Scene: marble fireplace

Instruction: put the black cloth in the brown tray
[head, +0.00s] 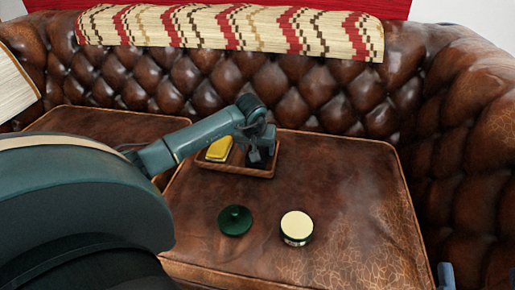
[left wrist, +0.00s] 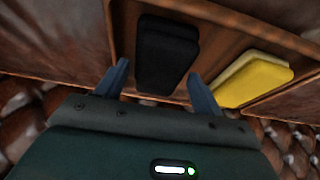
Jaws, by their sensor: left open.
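The brown tray (head: 240,171) stands on the sofa seat, toward the backrest; its wooden rim also shows in the left wrist view (left wrist: 225,20). The black cloth (left wrist: 168,52) lies folded inside the tray, beside a yellow folded cloth. In the head view the black cloth is largely hidden by my left gripper (head: 262,150). My left gripper is open over the tray, and in the left wrist view its fingers (left wrist: 158,85) are apart on either side of the black cloth's near end. I cannot tell whether they touch it.
The yellow cloth (head: 219,149) lies in the tray's left part. A dark green lid (head: 235,220) and a round tin with a cream top (head: 297,227) sit on the seat in front. The seat's right part is clear. The tufted backrest (head: 300,95) rises behind the tray.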

